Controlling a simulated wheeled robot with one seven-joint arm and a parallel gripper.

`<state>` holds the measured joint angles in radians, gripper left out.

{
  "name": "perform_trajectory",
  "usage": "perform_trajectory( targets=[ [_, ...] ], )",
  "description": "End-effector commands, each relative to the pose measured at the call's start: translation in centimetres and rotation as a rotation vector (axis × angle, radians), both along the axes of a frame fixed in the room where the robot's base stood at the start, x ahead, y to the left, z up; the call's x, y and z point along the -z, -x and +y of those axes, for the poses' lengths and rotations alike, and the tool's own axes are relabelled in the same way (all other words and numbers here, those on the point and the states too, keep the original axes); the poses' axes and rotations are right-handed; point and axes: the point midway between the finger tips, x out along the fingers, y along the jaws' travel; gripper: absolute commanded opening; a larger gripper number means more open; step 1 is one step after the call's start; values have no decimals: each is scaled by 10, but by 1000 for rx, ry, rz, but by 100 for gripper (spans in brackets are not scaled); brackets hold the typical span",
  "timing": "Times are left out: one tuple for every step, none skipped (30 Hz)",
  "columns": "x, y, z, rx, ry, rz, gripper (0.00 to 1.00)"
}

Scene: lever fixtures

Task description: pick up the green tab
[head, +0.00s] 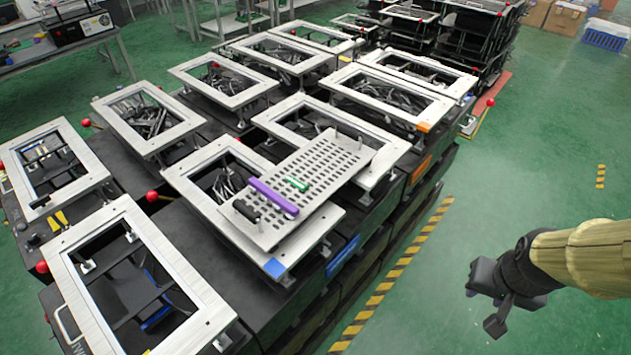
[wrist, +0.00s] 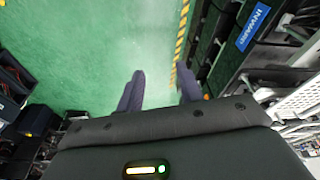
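The green tab (head: 297,184) is a small piece on a light grey slotted plate (head: 335,160). It lies just right of a purple bar (head: 273,197) on the same plate. My gripper (head: 485,305) hangs over the green floor at the lower right in the head view, well apart from the plate. In the wrist view, the two dark fingers of my gripper (wrist: 160,90) stand apart with nothing between them, so it is open and empty. The green tab cannot be made out in the wrist view; part of a slotted plate (wrist: 298,98) shows at its right edge.
Several black cabinets with metal frames (head: 130,285) stand in rows under and around the plate. A black handle (head: 245,210) sits at the plate's near left end. Red knobs (head: 152,196) stick out between units.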

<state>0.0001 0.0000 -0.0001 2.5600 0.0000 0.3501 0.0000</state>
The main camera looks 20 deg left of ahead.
Motion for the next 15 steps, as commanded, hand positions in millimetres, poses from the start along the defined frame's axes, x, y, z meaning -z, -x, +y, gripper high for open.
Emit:
perform_trajectory(
  targets=[
    [0,0,0,0,0,0,36],
    [0,0,0,0,0,0,36],
    [0,0,0,0,0,0,36],
    [0,0,0,0,0,0,36],
    [0,0,0,0,0,0,36],
    [0,0,0,0,0,0,36],
    [0,0,0,0,0,0,36],
    [0,0,0,0,0,0,36],
    [0,0,0,0,0,0,42],
    [0,0,0,0,0,0,45],
    [1,0,1,3,-2,1,45],
    [2,-1,2,7,-4,3,45],
    [4,-2,3,13,-6,5,45],
    [6,-4,5,20,-11,9,45],
    [10,-6,8,35,-18,16,45]
  ],
)
